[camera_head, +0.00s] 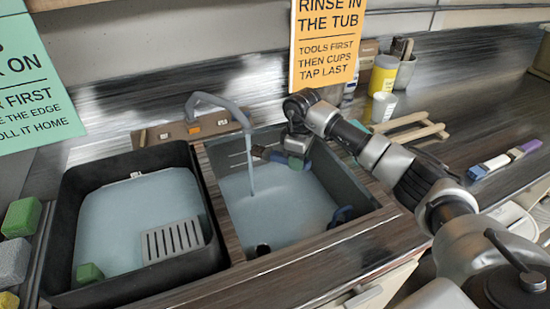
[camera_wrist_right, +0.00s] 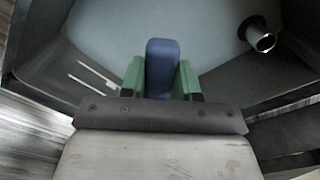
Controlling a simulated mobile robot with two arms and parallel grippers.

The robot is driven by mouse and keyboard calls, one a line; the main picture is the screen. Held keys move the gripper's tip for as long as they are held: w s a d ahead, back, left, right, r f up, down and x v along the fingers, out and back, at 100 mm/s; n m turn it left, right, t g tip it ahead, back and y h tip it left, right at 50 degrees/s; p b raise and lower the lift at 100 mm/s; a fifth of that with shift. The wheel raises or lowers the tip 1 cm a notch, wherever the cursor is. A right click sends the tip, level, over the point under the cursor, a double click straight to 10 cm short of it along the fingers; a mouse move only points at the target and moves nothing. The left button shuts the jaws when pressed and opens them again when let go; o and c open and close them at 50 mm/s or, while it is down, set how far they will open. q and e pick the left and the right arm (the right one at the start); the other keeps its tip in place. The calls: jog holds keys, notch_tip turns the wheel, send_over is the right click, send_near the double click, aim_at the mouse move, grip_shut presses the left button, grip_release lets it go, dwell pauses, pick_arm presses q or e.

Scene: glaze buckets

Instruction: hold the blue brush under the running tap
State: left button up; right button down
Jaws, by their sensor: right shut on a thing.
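The tap (camera_head: 215,104) is running, and a thin stream of water (camera_head: 251,165) falls into the right basin (camera_head: 345,180). My right gripper (camera_head: 296,161) is over this basin, to the right of the stream. Its green fingers are shut on the blue brush (camera_head: 279,157), which also shows between them in the wrist view (camera_wrist_right: 162,68). The brush points left, and its brownish end (camera_head: 259,151) is close to the stream; I cannot tell whether water touches it. My left gripper is not in view.
A black tub (camera_head: 60,235) with water, a grey grate (camera_head: 172,241) and a green block (camera_head: 89,273) stands left of the basin.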

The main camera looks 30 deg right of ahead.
jog(key=shift+s+p, duration=0.45)
jog(key=s+p, duration=0.3)
jog(key=s, duration=0.4)
jog(key=shift+d+p, duration=0.15)
jog(key=shift+p, duration=0.25)
jog(key=shift+s+r, duration=0.1)
dwell(0.9)
jog(key=s+r+p, duration=0.3)
jog(key=s+p, duration=0.2)
jog(key=shift+r, duration=0.4)
